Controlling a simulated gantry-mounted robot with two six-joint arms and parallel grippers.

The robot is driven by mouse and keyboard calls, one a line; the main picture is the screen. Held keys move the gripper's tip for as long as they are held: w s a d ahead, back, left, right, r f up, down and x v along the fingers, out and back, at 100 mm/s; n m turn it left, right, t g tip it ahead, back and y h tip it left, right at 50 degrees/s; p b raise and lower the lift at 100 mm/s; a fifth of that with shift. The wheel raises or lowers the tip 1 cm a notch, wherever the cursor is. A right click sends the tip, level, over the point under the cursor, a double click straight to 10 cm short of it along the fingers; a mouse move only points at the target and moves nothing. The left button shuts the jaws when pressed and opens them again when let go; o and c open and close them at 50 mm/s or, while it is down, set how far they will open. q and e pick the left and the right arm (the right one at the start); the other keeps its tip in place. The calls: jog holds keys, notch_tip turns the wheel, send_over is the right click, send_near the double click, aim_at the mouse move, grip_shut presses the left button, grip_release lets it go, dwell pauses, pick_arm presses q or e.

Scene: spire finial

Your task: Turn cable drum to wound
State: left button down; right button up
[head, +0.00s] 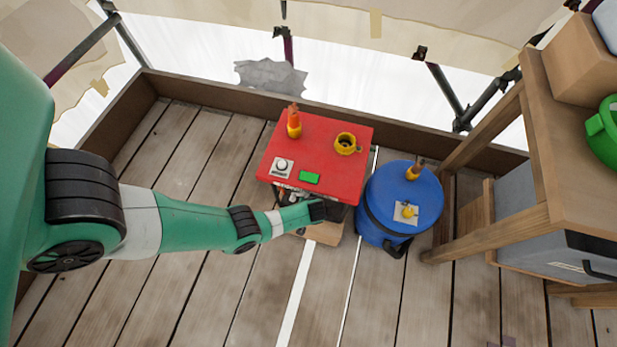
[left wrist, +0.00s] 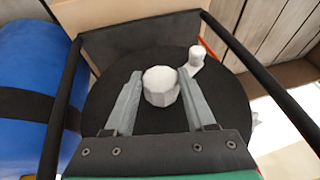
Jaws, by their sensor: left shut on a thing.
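In the left wrist view the cable drum (left wrist: 105,112) is a dark round disc facing me. A white faceted hub (left wrist: 160,86) stands at its middle, and a small white crank knob (left wrist: 196,55) sits off-centre at the upper right. My left gripper (left wrist: 159,80) has one finger on each side of the hub and is shut on it. In the head view my left gripper (head: 318,211) is at the front of the red box, where the drum is mostly hidden. My right gripper is not in view.
The red box (head: 335,140) carries a dial (head: 283,167), a green button (head: 309,178), an orange-tipped piece and a yellow ring. A blue barrel (head: 375,215) stands close on its right. A wooden shelf (head: 545,130) is farther right. The plank floor in front is clear.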

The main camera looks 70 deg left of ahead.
pick_arm(q)
jog(key=shift+s+a+f+n+t+h+p, duration=0.1)
jog(key=shift+n+t+h+p, duration=0.15)
jog(key=shift+t+h, duration=0.5)
jog(key=shift+s+a+r+n+t+h+p, duration=0.15)
jog(key=shift+t+h, duration=0.25)
jog(key=shift+t, duration=0.7)
jog(key=shift+s+f+n+t+h+p, duration=0.1)
jog(key=shift+f+n+t+h+p, duration=0.15)
jog(key=shift+t+h, duration=0.5)
jog(key=shift+r+t, duration=0.15)
jog(key=shift+t, duration=0.15)
jog(key=shift+c, duration=1.1)
grip_release()
